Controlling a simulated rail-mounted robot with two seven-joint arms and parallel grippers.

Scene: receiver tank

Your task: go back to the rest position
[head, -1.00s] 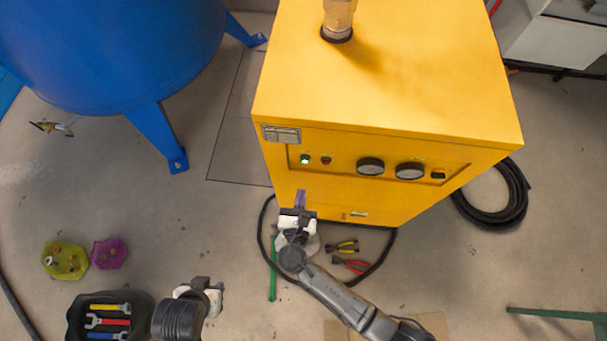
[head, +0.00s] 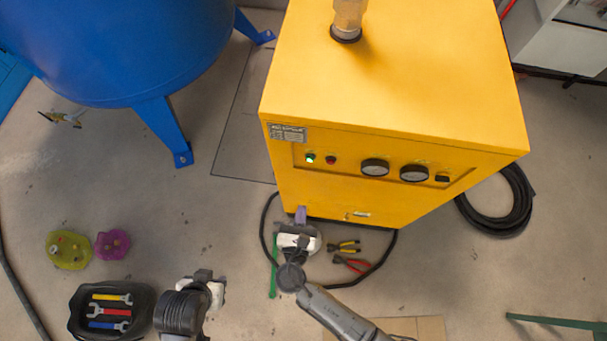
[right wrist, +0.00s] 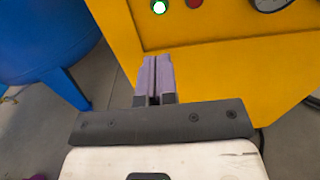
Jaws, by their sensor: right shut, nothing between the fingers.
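My right gripper (head: 301,216) is in front of the lower front of the yellow cabinet (head: 390,70). Its purple fingers are shut and empty; they also show in the right wrist view (right wrist: 155,80), pointing at the yellow front panel. My left gripper (head: 205,278) is at the lower left, over the floor beside the tool tray. Its fingers are dark and small here, so I cannot tell whether it is open or shut.
A blue tank (head: 110,50) on legs stands at the upper left. A black tray (head: 75,318) with wrenches, a yellow-green dish (head: 70,262) and a purple dish (head: 112,256) lie left. Pliers (head: 345,247), a green rod (head: 273,278) and a black hose (head: 500,228) lie on the floor.

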